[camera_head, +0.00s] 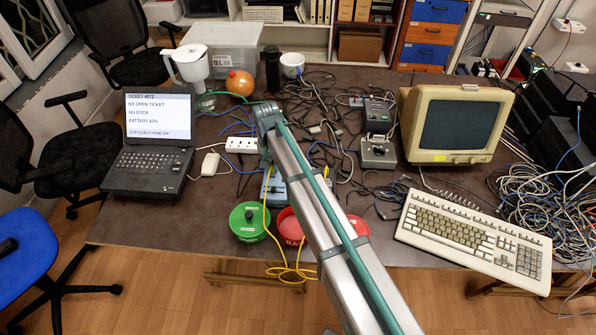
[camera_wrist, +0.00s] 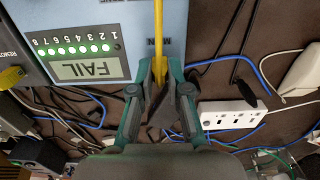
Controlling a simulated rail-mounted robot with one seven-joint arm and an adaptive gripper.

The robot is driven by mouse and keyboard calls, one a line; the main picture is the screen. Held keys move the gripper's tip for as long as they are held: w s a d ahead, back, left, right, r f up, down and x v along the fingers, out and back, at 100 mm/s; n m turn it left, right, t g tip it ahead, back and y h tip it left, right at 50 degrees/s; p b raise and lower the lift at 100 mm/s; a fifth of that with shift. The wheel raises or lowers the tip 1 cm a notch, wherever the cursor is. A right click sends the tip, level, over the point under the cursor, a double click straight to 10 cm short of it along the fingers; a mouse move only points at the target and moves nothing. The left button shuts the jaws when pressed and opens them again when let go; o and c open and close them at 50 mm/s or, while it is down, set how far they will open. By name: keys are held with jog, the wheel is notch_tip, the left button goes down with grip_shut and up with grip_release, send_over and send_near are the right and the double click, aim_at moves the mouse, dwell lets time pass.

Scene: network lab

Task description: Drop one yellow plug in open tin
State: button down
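In the wrist view, my gripper (camera_wrist: 160,68) has its fingertips close together on both sides of a yellow plug (camera_wrist: 159,71), at the edge of the blue-grey cable tester (camera_wrist: 120,22). A yellow cable (camera_wrist: 158,30) runs up from it across the tester. The tester shows FAIL and a row of green lights. Another yellow plug (camera_wrist: 11,77) sits at the REMOTE end. In the head view, a green tin (camera_head: 248,222) marked GOOD stands in front of the tester (camera_head: 274,190). Beside it is a red tin (camera_head: 288,226); another red tin (camera_head: 357,228) is partly hidden by my arm. Their labels are unclear.
A laptop (camera_head: 152,145) is at the left, and a white power strip (camera_head: 241,145) lies behind the tester. An old monitor (camera_head: 452,124) and keyboard (camera_head: 472,238) are at the right. Tangled cables cover the middle. Yellow cable (camera_head: 288,268) hangs over the front edge.

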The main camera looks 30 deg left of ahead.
jog(key=shift+r, duration=0.4)
dwell(0.4)
jog(key=shift+r+p, duration=1.05)
jog(key=shift+r, duration=0.8)
